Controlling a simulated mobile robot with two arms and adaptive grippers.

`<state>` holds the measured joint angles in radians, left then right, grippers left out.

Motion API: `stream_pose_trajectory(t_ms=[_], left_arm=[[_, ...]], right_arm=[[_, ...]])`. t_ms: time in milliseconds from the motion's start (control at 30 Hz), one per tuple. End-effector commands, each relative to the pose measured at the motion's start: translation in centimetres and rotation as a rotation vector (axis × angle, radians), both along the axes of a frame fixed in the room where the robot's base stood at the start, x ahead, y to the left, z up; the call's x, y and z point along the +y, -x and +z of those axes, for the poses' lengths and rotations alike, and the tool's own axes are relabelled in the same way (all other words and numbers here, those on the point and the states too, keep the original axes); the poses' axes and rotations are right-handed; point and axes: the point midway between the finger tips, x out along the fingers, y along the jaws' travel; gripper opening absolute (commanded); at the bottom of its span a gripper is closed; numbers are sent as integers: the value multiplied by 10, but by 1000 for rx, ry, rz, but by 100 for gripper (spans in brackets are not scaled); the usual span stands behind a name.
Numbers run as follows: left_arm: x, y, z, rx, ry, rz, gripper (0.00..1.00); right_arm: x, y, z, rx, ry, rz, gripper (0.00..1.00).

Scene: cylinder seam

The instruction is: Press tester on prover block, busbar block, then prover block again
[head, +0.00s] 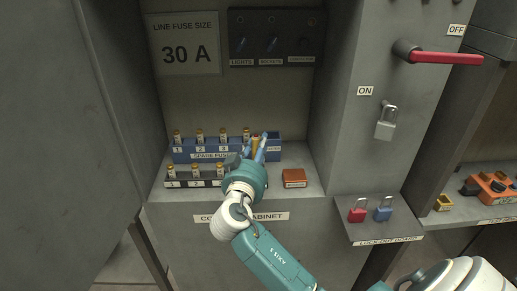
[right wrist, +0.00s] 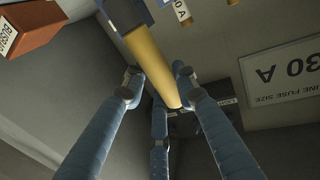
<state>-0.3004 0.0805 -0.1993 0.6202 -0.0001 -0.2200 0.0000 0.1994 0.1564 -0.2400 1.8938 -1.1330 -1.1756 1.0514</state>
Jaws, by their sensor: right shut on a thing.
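My right gripper (head: 258,150) has its fingers closed around a yellow cylinder (right wrist: 150,62) at the right part of the blue spare-fuse rack (head: 180,154). In the right wrist view the cylinder lies between three blue fingers (right wrist: 160,100), and its far end meets or overlaps a blue block (right wrist: 122,12); I cannot tell whether it is seated there. An orange-red block (head: 294,177) with a white label sits on the shelf right of my gripper. My left gripper is out of view.
A black strip (head: 213,183) with several fuses stands before the rack. Red (head: 357,210) and blue (head: 382,209) padlocks are on the lock-out board. A red-handled lever (head: 445,57) juts from the right panel. An orange-and-black device (head: 492,187) lies far right.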

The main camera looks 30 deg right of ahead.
Motion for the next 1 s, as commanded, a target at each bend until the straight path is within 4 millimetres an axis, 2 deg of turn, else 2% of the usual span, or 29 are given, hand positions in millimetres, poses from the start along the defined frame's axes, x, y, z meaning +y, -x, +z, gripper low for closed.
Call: stream_pose_trajectory(t_ms=[33, 500, 1000], left_arm=[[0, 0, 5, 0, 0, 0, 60], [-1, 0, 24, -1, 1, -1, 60], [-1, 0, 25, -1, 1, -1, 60]], right_arm=[[0, 0, 7, -3, -1, 0, 2], [0, 0, 45, -4, -1, 1, 2], [0, 0, 49, -4, -1, 0, 2]])
